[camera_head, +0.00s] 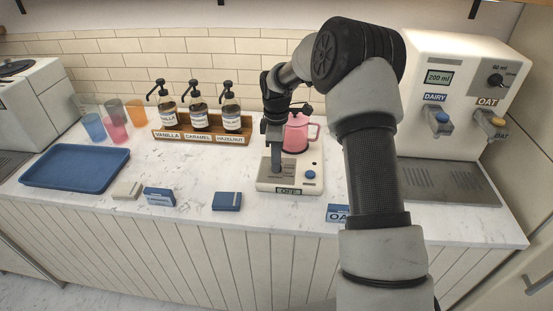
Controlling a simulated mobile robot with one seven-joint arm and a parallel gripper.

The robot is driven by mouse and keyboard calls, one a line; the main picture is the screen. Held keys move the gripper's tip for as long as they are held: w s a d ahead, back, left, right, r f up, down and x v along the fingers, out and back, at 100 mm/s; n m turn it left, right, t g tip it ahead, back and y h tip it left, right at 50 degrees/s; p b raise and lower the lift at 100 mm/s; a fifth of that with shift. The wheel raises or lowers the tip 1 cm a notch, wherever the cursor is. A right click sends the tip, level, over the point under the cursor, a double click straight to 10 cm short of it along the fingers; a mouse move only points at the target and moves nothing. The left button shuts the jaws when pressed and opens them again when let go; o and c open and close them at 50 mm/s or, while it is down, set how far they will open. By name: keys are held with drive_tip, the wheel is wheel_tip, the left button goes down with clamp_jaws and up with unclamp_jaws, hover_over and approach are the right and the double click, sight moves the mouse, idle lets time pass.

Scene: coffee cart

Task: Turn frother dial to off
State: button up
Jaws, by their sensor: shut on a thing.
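The frother (298,184) is a low white base on the counter, right of centre. Its front carries a dark label (288,190) that seems to read OFF. A blue round control (310,174) shows on its right top. A pink pitcher (301,134) stands at its back, partly hidden by my arm. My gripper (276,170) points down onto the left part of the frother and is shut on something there. The fingers cover what they hold, which looks like the frother dial; its setting cannot be seen.
Syrup bottles (198,115) stand in a wooden rack (205,138) at the back. A blue tray (76,187), coloured cups (115,125) and small boxes (227,202) are to the left. A DAIRY/OAT dispenser (455,75) stands right.

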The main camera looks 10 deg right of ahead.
drive_tip(key=shift+r, duration=0.1)
drive_tip(key=o, duration=1.1)
drive_tip(key=shift+c, duration=0.2)
wheel_tip(320, 180, up, 17)
drive_tip(key=shift+r, duration=0.2)
